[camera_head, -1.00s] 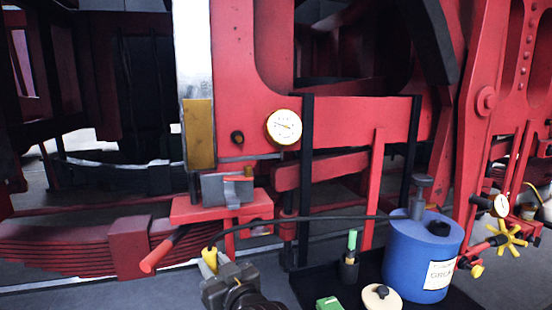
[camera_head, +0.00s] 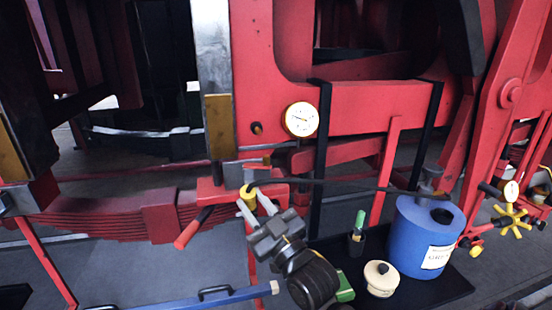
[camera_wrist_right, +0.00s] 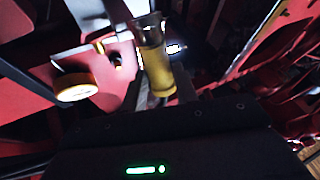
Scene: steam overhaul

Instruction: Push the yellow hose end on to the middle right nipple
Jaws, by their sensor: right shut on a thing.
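The yellow hose end (camera_head: 250,194) is held between the fingertips of my right gripper (camera_head: 256,203), in front of the red bracket below the frame. It also shows as a yellow cylinder in the right wrist view (camera_wrist_right: 158,70), pointing away from the gripper. A black hose (camera_head: 340,185) runs from it to the blue grease can (camera_head: 411,240). A small dark round fitting (camera_head: 257,128) sits on the red frame above the hose end, left of the white gauge (camera_head: 300,120); I cannot tell whether it is the middle right nipple. The hose end is apart from it. My left gripper is not in view.
A red-handled tool (camera_head: 193,229) sticks out left of my right gripper. A dark mat (camera_head: 440,290) bears the can, a round cream lid (camera_head: 380,279) and a green-topped bottle (camera_head: 357,232). A blue bar with a black handle (camera_head: 225,297) lies at the bottom.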

